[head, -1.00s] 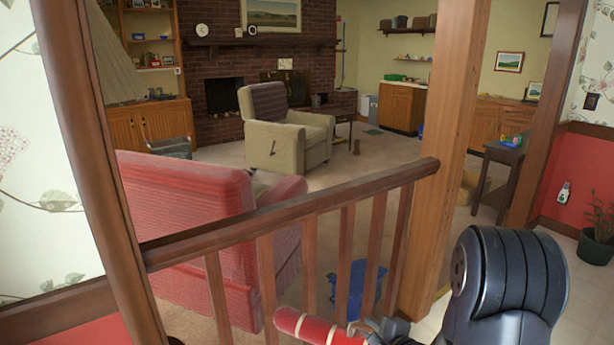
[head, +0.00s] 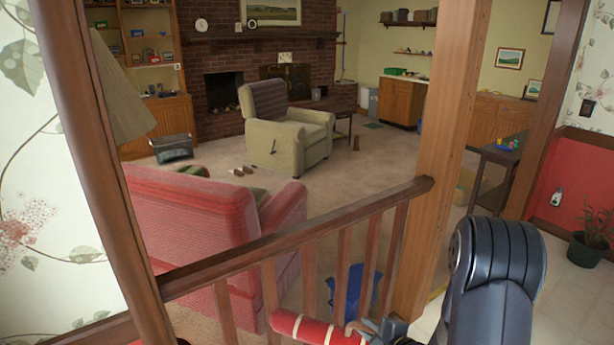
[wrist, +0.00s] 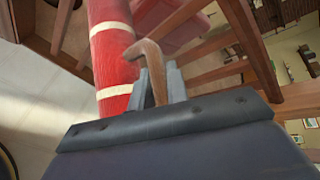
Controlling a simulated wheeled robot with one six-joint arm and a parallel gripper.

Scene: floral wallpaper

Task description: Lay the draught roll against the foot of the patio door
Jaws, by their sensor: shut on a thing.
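The draught roll (head: 302,327) is a red cylinder with pale bands, at the bottom edge of the head view, by the railing. In the wrist view the roll (wrist: 113,55) runs from the top edge down to my gripper. My gripper (wrist: 158,80) is shut on a brown hooked handle (wrist: 148,50) that appears to belong to the roll. The handle's join is partly hidden. In the head view my gripper (head: 372,332) is partly cut off below. I see no patio door in these frames.
A wooden railing (head: 300,238) and post (head: 440,160) stand close in front. Beyond are a red sofa (head: 200,220), a beige armchair (head: 288,140) and a blue container (head: 352,290). A dark side table (head: 497,155) and a potted plant (head: 590,235) are at right. Pale floor (head: 570,280) lies clear there.

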